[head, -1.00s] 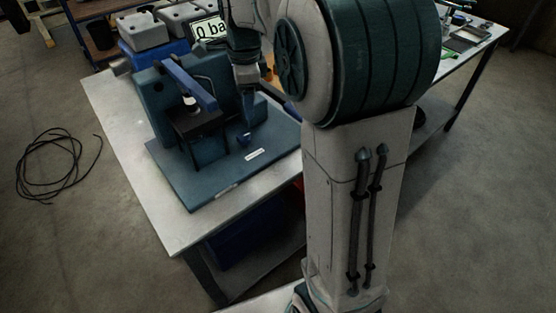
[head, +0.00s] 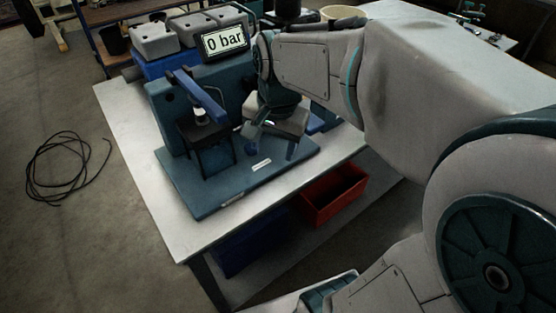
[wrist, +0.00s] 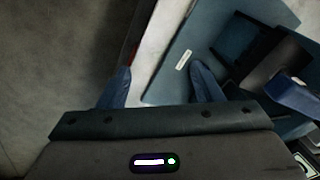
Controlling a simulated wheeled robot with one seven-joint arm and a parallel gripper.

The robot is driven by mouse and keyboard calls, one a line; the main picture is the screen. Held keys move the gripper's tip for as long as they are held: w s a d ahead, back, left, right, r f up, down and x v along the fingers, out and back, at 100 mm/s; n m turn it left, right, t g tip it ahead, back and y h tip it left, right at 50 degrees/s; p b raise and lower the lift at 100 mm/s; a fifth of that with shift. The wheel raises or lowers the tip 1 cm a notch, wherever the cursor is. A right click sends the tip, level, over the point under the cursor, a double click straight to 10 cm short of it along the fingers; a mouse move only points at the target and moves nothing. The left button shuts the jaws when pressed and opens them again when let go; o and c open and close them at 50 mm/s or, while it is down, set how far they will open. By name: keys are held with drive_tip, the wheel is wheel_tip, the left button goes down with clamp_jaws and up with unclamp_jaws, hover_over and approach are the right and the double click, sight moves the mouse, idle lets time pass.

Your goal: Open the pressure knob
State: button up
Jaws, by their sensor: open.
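The blue test stand (head: 210,195) sits on the table, with a display (head: 224,40) reading "0 bar" at its back. A small blue knob (head: 251,148) stands low on the stand, right of the dark clamp frame with its blue lever (head: 203,95); I take it to be the pressure knob. My gripper (head: 271,150) hangs above the stand's right part, beside the knob and apart from it as far as I can tell. In the wrist view my gripper (wrist: 161,85) is open and empty, above the table edge and stand base. The knob is not clearly visible there.
Grey boxes (head: 154,40) stand behind the stand. A red bin (head: 333,192) sits on the shelf below the table (head: 175,232). A black cable (head: 62,165) lies on the floor at the left. The table's front strip is clear.

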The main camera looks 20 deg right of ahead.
drive_tip(key=s+f+n, duration=0.2)
drive_tip(key=s+n, duration=0.4)
drive_tip(key=s, duration=0.1)
drive_tip(key=shift+s+n+t+p, duration=0.15)
drive_tip(key=shift+n+t+p, duration=0.15)
